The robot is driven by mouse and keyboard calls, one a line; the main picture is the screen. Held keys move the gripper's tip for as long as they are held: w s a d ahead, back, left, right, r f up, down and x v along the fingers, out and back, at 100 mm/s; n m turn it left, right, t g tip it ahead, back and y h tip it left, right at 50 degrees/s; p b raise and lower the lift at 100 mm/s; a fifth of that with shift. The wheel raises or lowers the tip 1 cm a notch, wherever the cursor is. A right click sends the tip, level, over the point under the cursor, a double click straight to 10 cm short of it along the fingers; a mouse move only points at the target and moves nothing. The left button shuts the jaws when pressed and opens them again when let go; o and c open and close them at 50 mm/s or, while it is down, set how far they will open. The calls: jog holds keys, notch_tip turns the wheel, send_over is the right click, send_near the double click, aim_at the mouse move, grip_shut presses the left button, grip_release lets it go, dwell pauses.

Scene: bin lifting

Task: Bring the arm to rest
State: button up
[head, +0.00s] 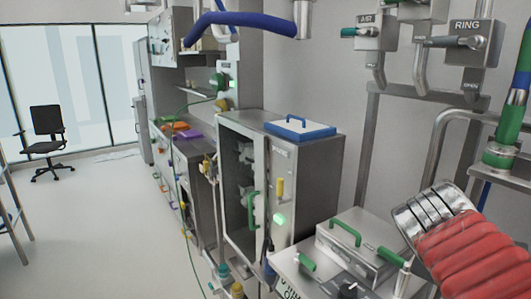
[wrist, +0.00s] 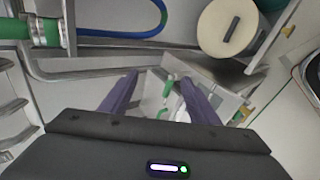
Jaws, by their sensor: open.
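My gripper (wrist: 160,79) shows in the wrist view, with its two dark purple fingers spread apart. Nothing shows held between them. Beyond the fingers, and apparently below them, is a pale box-like unit with green handles (wrist: 168,88). I cannot tell the distance between the fingertips and this unit. My gripper does not show in the head view.
In the head view, a grey cabinet (head: 320,165) with a blue-edged lid stands at centre. A green-handled metal box (head: 360,256) is at lower right, near a red ribbed hose (head: 478,250). Pipes and valve boxes (head: 468,42) line the wall. Open floor (head: 90,225) lies left.

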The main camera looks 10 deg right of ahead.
jog(key=s+a+f+m+y, duration=0.2)
jog(key=a+f, duration=0.4)
jog(key=a, duration=0.5)
jog(key=s+a+f+m+y, duration=0.3)
jog(key=a+f+m+y, duration=0.2)
jog(key=a, duration=0.7)
notch_tip(320, 180, down, 2)
jog(key=shift+s+y, duration=0.25)
jog(key=shift+y, duration=0.45)
jog(key=shift+c, duration=0.3)
